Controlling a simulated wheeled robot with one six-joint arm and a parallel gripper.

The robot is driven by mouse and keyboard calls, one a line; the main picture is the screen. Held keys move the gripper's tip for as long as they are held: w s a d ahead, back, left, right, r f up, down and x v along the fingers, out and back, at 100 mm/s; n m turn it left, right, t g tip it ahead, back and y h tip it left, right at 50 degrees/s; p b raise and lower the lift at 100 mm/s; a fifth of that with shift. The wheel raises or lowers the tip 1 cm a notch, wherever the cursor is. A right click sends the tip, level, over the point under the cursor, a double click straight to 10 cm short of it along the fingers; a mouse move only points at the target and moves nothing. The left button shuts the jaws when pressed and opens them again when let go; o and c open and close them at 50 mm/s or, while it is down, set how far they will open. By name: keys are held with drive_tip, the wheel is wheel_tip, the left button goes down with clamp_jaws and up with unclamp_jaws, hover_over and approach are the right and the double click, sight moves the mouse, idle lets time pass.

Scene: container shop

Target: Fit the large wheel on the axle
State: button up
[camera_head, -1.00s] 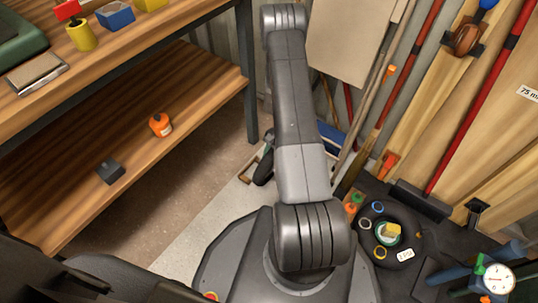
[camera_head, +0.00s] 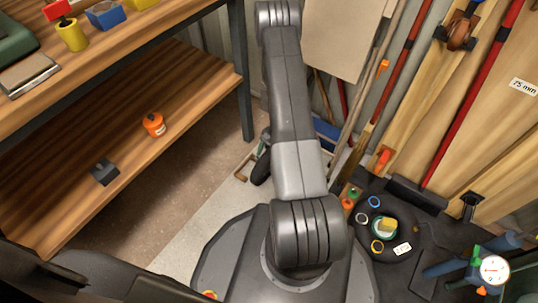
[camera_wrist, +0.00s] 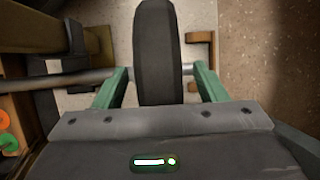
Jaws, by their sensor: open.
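The large wheel (camera_wrist: 158,55) is a dark tyre seen edge-on in the wrist view. It stands between the two green fingers of my open gripper (camera_wrist: 161,72), with a narrow gap on each side. A grey rod, which looks like the axle (camera_wrist: 60,83), comes from the left towards the wheel, and a short pale stub (camera_wrist: 187,70) shows at its right side. The left finger partly covers the rod, and I cannot tell how far the wheel sits on it. In the head view a dark wheel-like shape (camera_head: 260,168) shows beside my arm.
A wooden bench with a lower shelf (camera_head: 70,145) stands at left, holding an orange jar (camera_head: 154,124) and a dark block (camera_head: 104,172). Long-handled tools and boards lean at right. Small rings and a label (camera_head: 403,249) lie at lower right. A wooden bracket (camera_wrist: 201,50) stands right of the wheel.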

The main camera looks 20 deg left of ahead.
drive_tip(key=p+v, duration=0.4)
drive_tip(key=v, duration=0.9)
drive_tip(key=shift+r+p, duration=0.4)
drive_tip(key=shift+w+f, duration=0.1)
drive_tip(key=b+x, duration=0.4)
drive_tip(key=x, duration=0.9)
drive_tip(key=shift+f+b, duration=0.25)
drive_tip(key=shift+b, duration=0.15)
drive_tip(key=shift+a+f, duration=0.1)
drive_tip(key=shift+f, duration=0.1)
drive_tip(key=shift+w+a+r, duration=0.1)
drive_tip(key=shift+a+r, duration=0.05)
drive_tip(key=shift+a, duration=0.2)
drive_tip(key=shift+r, duration=0.1)
